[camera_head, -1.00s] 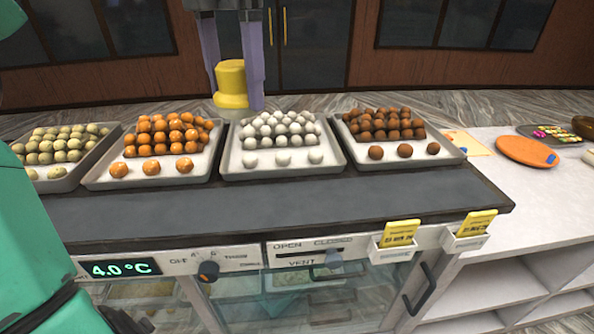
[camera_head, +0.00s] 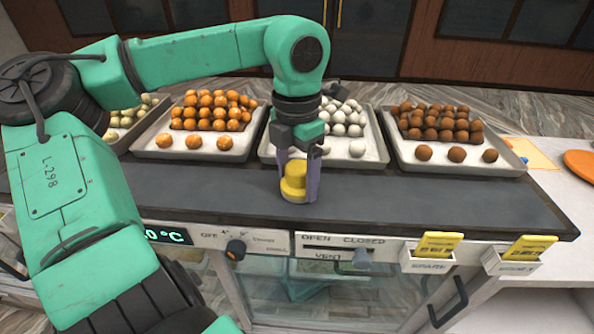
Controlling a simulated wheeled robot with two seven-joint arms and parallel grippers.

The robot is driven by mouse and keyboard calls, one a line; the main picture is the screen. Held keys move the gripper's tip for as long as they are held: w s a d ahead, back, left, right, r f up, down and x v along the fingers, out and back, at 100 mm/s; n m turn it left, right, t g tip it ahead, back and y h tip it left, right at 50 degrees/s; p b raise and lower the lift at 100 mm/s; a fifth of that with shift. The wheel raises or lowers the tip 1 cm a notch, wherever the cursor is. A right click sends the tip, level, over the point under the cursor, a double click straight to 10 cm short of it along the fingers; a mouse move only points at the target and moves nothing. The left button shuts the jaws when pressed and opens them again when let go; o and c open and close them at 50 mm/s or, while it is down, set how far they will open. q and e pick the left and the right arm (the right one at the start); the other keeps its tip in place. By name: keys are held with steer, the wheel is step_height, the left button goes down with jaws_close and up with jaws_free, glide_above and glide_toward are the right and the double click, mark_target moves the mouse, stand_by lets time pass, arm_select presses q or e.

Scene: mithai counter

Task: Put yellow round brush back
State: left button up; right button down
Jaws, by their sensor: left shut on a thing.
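The yellow round brush (camera_head: 294,183) shows in the head view with a yellow body and a paler underside. My left gripper (camera_head: 298,190) is shut on it, with one purple finger on each side. It is over the dark counter top (camera_head: 400,197), in front of the tray of white sweets. The brush looks upright. I cannot tell whether its underside touches the counter. My right gripper is not in view.
Trays of orange sweets (camera_head: 212,110), white sweets (camera_head: 345,118) and brown sweets (camera_head: 438,124) line the counter's back. Two yellow cards (camera_head: 438,245) (camera_head: 527,249) stand in holders at the front edge. The counter's front strip right of the brush is clear.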

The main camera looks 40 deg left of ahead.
mark_target(296, 167)
arm_select(q)
steer(key=shift+s+a, duration=0.1)
steer(key=shift+s, duration=0.1)
steer(key=shift+f, duration=0.15)
steer(key=o, duration=1)
steer(key=shift+w, duration=0.2)
steer(key=shift+r, duration=0.25)
step_height(296, 167, up, 11)
steer(key=shift+f+b, duration=0.1)
steer(key=shift+b, duration=0.75)
steer(key=shift+s+r, duration=0.1)
steer(key=shift+r, duration=0.45)
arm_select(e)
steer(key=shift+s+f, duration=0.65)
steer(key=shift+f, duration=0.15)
